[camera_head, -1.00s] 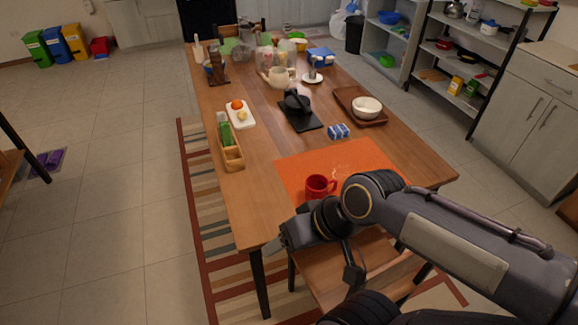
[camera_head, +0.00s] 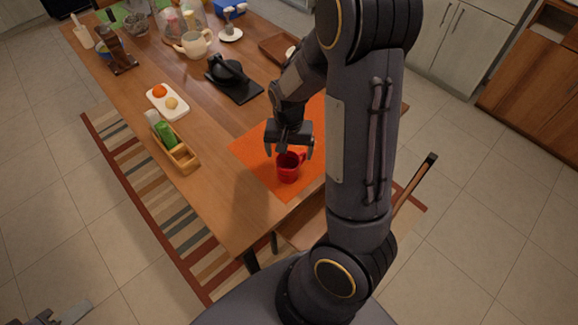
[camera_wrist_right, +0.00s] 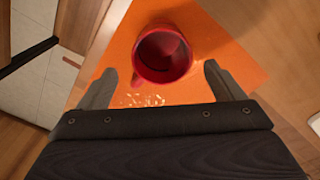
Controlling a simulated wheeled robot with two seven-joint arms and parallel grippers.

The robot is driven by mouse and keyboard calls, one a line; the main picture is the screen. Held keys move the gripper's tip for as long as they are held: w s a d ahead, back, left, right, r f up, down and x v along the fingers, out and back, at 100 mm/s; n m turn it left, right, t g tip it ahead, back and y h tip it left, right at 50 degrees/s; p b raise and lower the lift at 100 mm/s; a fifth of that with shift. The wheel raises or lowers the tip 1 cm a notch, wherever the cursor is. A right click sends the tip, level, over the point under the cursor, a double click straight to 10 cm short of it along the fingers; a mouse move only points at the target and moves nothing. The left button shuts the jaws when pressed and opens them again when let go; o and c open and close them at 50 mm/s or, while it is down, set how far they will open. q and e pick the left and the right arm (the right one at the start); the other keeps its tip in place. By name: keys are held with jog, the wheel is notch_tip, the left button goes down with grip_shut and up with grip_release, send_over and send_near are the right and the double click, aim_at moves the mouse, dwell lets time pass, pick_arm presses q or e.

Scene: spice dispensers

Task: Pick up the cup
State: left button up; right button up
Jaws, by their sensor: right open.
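A red cup (camera_head: 288,169) stands upright on the orange placemat (camera_head: 252,150) near the table's front edge. Its handle points to the right in the head view. My right gripper (camera_head: 289,153) is open, just above and behind the cup, with its fingers pointing down. In the right wrist view the cup (camera_wrist_right: 163,53) appears empty and lies ahead of and between the two spread fingertips (camera_wrist_right: 158,80); I see no contact. My left gripper (camera_head: 62,314) shows only in part at the bottom left corner, away from the table.
A wooden box with a green item (camera_head: 178,154), a white tray with fruit (camera_head: 166,102) and a black teapot (camera_head: 226,69) on a dark board stand on the table (camera_head: 215,200). A cream teapot (camera_head: 193,43) is farther back. A chair (camera_head: 300,230) is by the front edge.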

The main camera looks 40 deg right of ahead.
aim_at(288, 164)
jog(key=f, duration=0.5)
jog(key=shift+s+a+f, duration=0.1)
jog(key=shift+a+f, duration=0.15)
jog(key=shift+f, duration=0.1)
jog(key=c, duration=1.2)
